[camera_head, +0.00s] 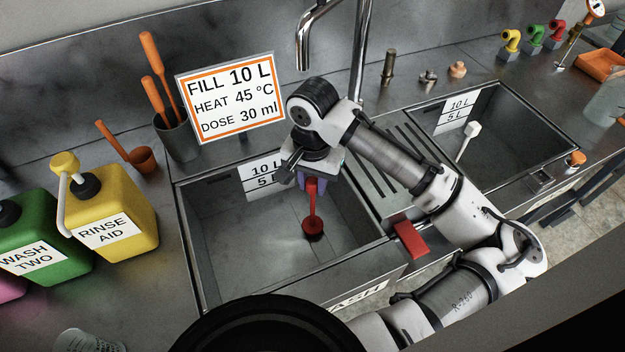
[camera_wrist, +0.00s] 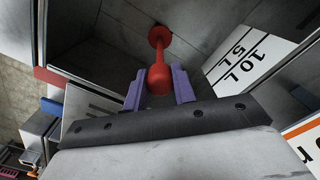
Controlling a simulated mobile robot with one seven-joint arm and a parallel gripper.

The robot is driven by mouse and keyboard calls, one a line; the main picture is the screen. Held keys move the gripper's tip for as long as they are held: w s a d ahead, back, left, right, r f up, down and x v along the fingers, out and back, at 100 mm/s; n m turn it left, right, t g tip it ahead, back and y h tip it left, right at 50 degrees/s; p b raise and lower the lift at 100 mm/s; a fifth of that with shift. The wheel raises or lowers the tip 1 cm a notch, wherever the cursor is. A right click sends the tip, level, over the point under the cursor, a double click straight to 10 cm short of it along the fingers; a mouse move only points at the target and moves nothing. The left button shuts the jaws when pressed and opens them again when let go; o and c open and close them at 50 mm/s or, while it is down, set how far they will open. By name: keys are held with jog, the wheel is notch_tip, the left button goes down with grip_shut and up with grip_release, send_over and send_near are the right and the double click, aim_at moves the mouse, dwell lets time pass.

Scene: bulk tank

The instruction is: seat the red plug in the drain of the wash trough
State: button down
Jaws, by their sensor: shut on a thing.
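The red plug (camera_head: 312,214) is a stem with a rounded grip on top and a wider foot below. My gripper (camera_head: 311,186) is shut on its grip, inside the wash trough (camera_head: 210,253), the left basin with a label ending in "ASH" on its front. In the wrist view, the plug (camera_wrist: 159,57) stands between the two purple fingers of my gripper (camera_wrist: 160,88), its foot pointing away from them. The foot is close to the trough floor; I cannot tell whether it touches. The drain is not clearly visible, and the foot may hide it.
A second basin (camera_head: 556,158) with a white-headed tool lies to the right. A red block (camera_head: 410,240) sits at the trough's right rim. A chrome faucet (camera_head: 305,45) hangs behind the trough. Yellow (camera_head: 130,215) and green (camera_head: 50,250) jugs stand at left.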

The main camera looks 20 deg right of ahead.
jog(key=shift+f+b, duration=0.3)
jog(key=shift+f, duration=0.2)
jog(key=c, duration=1.1)
grip_release()
jog(key=shift+r, duration=0.1)
notch_tip(320, 180, up, 14)
jog(key=shift+f+b, duration=0.2)
jog(key=shift+b, duration=0.2)
